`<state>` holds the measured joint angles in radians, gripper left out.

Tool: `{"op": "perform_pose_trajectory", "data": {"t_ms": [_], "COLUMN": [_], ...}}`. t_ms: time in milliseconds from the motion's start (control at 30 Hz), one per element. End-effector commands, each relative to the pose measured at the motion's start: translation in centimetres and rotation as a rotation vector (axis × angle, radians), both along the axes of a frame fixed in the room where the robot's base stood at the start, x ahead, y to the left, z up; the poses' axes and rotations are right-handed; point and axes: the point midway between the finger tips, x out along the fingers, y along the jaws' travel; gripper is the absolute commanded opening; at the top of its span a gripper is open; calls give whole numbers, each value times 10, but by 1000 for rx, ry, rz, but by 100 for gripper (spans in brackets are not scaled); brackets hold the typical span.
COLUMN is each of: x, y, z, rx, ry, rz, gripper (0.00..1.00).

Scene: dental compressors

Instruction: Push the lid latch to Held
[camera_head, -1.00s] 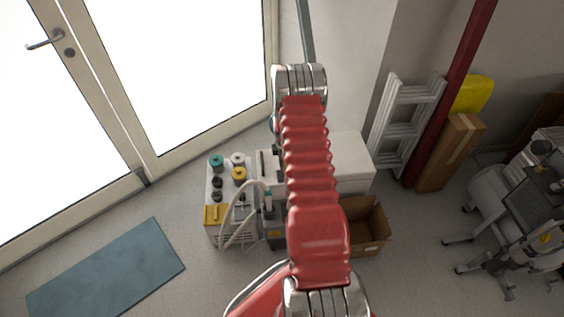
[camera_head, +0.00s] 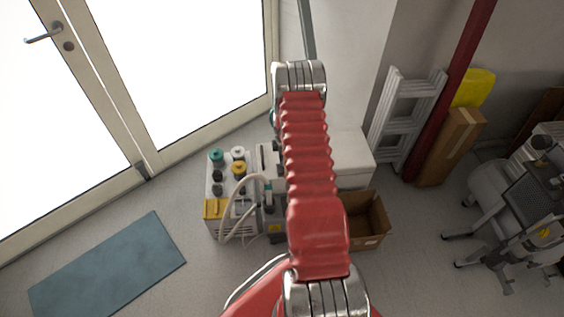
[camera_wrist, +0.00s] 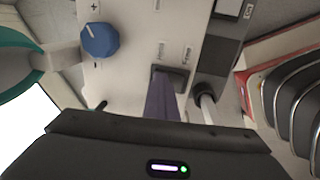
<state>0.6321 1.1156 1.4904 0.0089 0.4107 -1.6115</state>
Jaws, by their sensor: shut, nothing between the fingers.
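In the wrist view a pale panel carries a dark slot with a purple-grey lever (camera_wrist: 161,98), which looks like the lid latch. The dark body of my gripper (camera_wrist: 160,145) fills the bottom of this view and covers the lever's lower end. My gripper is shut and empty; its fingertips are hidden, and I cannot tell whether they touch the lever. In the head view my red arm hides part of the compressor unit (camera_head: 215,190) and the gripper.
A blue knob (camera_wrist: 100,40) sits left of the lever, a metal rod (camera_wrist: 207,104) right of it. Dark curved fins (camera_wrist: 290,100) lie further right. A cardboard box (camera_head: 368,225) stands beside the unit. A blue mat (camera_head: 108,268) lies on open floor at left.

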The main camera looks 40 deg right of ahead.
Motion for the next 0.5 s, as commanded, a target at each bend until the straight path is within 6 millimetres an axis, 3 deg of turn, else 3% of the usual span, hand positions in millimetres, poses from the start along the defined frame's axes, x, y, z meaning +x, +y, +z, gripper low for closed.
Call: {"op": "perform_pose_trajectory", "data": {"t_ms": [500], "x": [-13], "y": [9], "z": [2], "rx": [2], "ry": [3], "rz": [0], "gripper": [0]}}
